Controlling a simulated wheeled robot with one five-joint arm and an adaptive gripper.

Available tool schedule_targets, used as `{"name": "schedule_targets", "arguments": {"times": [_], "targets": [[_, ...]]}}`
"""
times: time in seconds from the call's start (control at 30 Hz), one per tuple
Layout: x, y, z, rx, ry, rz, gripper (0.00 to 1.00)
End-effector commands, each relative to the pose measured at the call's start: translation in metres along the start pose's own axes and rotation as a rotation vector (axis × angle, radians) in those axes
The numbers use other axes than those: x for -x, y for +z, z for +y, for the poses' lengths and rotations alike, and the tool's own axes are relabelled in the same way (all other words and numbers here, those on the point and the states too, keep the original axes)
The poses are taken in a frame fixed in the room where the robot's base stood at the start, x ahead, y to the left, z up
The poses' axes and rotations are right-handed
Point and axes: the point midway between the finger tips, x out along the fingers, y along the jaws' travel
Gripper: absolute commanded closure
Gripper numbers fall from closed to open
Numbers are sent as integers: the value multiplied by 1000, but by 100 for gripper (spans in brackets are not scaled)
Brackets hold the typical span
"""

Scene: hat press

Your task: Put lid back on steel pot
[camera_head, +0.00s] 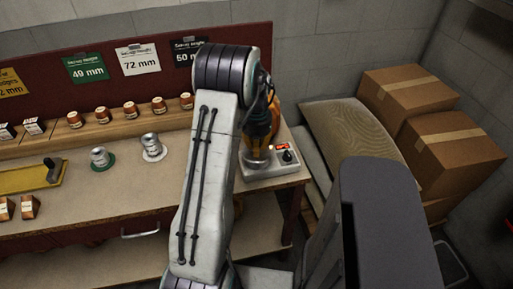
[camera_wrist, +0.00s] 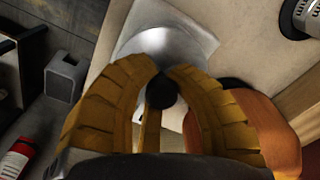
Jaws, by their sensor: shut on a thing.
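My gripper (camera_wrist: 162,88) has its two yellow fingers closed around a small black knob (camera_wrist: 161,93). The knob appears to belong to the lid. A shiny silver round surface (camera_wrist: 155,45) shows just beyond the fingertips, over a pale plate (camera_wrist: 202,32); I cannot tell how much of it is lid and how much is pot. In the head view my gripper (camera_head: 259,150) points down at a steel pot (camera_head: 257,161) on a white unit (camera_head: 266,172) at the bench's right end. My arm and fingers hide much of it, so whether the lid touches the pot is unclear.
On the bench (camera_head: 120,190), two metal pieces stand on a green disc (camera_head: 100,165) and a white disc (camera_head: 155,156), left of my arm. A yellow tray (camera_head: 30,178) lies farther left. Cardboard boxes (camera_head: 450,150) and a sack (camera_head: 350,135) stand right of the bench.

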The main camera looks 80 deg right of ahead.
Motion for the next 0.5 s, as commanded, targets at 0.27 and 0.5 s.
{"name": "schedule_targets", "arguments": {"times": [0.27,0.5], "targets": [[-7,0,0,0,0,0,100],[-9,0,0,0,0,-1,77]]}}
